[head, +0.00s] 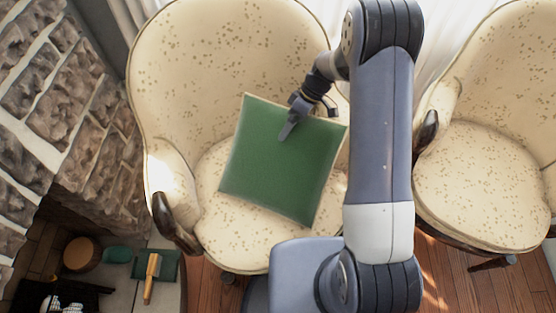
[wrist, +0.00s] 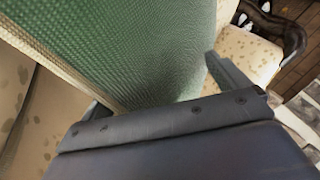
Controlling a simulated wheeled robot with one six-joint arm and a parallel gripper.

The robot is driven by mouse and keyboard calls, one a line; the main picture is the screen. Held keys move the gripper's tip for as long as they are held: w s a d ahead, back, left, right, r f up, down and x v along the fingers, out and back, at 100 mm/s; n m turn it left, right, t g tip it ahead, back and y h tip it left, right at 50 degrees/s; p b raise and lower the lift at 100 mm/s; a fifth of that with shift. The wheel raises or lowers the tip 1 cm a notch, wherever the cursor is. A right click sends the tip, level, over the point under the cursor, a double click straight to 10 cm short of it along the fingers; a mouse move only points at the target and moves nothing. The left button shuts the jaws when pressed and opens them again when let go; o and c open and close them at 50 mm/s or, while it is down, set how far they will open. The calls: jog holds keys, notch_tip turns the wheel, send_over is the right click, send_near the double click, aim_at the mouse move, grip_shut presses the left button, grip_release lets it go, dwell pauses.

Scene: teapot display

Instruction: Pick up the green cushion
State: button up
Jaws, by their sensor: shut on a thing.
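The green cushion (head: 278,168) is a square with a pale edge, tilted in the picture over the left armchair in the head view. My gripper (head: 290,128) is at its upper edge, with one finger lying over the green face. In the wrist view the cushion (wrist: 150,50) fills the upper middle between the fingers, and my gripper (wrist: 160,95) is shut on its edge. The far finger's contact is partly hidden by the cushion. I cannot tell whether the cushion is clear of the seat.
The left cream armchair (head: 225,50) is under and behind the cushion, with a wooden armrest (head: 172,222) at left. A second armchair (head: 485,175) stands at right. A stone wall (head: 75,105) and a small brush (head: 151,277) are at left. Wooden floor (head: 440,285) shows below.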

jog(key=shift+d, duration=0.1)
jog(key=c, duration=0.5)
jog(key=shift+r, duration=0.1)
